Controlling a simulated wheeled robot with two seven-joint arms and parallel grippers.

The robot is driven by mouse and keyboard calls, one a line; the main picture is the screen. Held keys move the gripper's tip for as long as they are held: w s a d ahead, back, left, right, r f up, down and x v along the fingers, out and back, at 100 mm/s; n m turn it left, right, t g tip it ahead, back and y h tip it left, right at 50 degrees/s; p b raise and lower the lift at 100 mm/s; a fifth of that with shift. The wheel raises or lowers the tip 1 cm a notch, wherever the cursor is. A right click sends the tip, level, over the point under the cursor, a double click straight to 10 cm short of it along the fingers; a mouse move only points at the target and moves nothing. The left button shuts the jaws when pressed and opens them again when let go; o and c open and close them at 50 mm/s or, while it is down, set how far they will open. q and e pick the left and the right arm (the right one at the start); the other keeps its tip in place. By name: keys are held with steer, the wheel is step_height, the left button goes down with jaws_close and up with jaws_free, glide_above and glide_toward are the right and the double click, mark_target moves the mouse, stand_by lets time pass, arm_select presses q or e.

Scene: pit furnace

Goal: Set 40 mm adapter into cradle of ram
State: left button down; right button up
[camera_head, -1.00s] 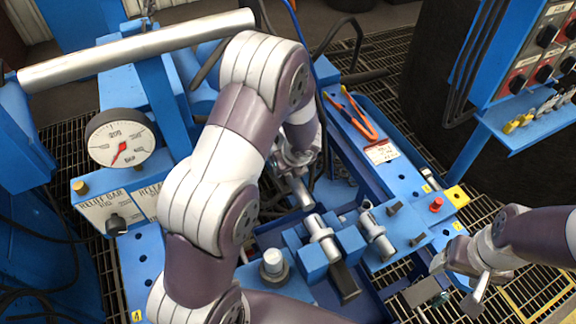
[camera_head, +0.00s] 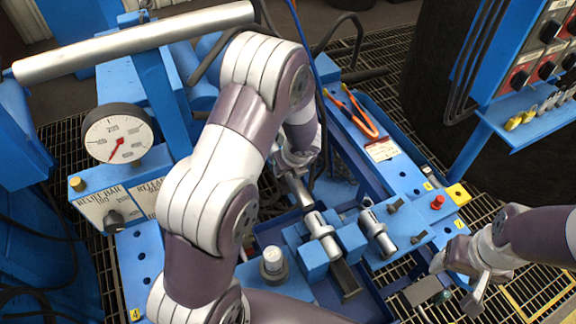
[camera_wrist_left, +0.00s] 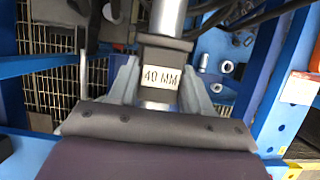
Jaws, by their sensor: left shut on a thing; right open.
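My left gripper (camera_head: 294,160), partly hidden behind its own arm in the head view, is shut on the 40 mm adapter (camera_head: 301,190), a silver cylinder held tilted. In the left wrist view the adapter's label "40 MM" (camera_wrist_left: 161,77) sits between the two fingers, with a dark collar and bright shaft beyond it. In the head view its free end is close to a silver cylinder (camera_head: 322,236) resting on blue blocks (camera_head: 310,262); I cannot tell whether they touch, nor which part is the ram's cradle. My right gripper (camera_head: 460,279) is open and empty at the lower right.
Another silver cylinder (camera_head: 377,233) lies to the right, and a short upright one (camera_head: 272,261) stands to the left. Orange-handled pliers (camera_head: 353,115) lie on the blue bench near a red button (camera_head: 437,202). A pressure gauge (camera_head: 117,133) is at left. Dark hoses lie behind the left gripper.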

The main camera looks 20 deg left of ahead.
stand_by(0.7)
arm_select(q)
steer(key=shift+f+b, duration=0.7)
steer(key=shift+f, duration=0.1)
steer(key=shift+c, duration=2.4)
jaws_free()
steer(key=shift+o, duration=0.4)
steer(key=p+v, duration=0.6)
steer(key=v, duration=0.6)
steer(key=shift+s+d+r, duration=0.1)
steer(key=shift+r, duration=0.25)
